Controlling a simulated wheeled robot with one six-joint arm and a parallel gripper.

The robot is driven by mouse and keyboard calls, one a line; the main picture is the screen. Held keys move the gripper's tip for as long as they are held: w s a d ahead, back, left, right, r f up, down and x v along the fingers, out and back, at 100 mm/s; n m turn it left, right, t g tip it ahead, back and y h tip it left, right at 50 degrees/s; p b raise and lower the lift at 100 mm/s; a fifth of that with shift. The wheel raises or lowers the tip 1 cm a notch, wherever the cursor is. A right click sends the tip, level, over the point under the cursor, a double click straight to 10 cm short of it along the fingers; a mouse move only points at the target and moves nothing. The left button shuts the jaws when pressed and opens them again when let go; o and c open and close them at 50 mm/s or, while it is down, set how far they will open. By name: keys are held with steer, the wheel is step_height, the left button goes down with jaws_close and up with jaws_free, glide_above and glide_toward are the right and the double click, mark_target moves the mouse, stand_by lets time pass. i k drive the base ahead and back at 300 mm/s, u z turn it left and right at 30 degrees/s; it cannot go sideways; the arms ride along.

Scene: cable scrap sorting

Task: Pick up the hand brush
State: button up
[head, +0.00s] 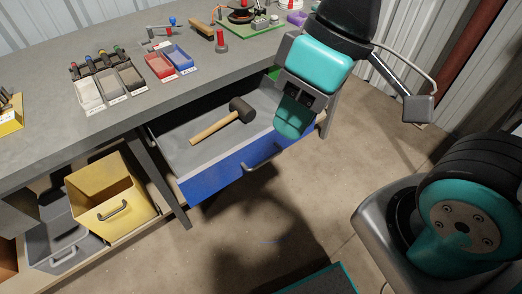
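I cannot clearly make out a hand brush. A small tan, wooden-looking item (202,28) lies at the back of the bench beside a red-topped post; it may be the brush, but it is too small to tell. The open blue drawer (225,172) holds a mallet (210,127) with a dark head and wooden handle. My gripper (293,115) hangs at the drawer's right end, seen from behind. Its fingertips are not clearly visible, so I cannot tell its opening or whether it holds anything. It hides the drawer's right end.
The grey bench (120,125) carries small grey bins (88,93), a red bin (158,66) and a blue bin (179,57). A yellow bin (112,195) and a grey bin (68,248) stand below. Open floor (370,150) lies right of the drawer.

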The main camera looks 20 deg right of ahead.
mark_target(206, 32)
steer(key=z, duration=1.65)
steer(key=i, duration=2.5)
steer(key=u, duration=3.65)
steer(key=i, duration=0.5)
steer(key=u, duration=0.1)
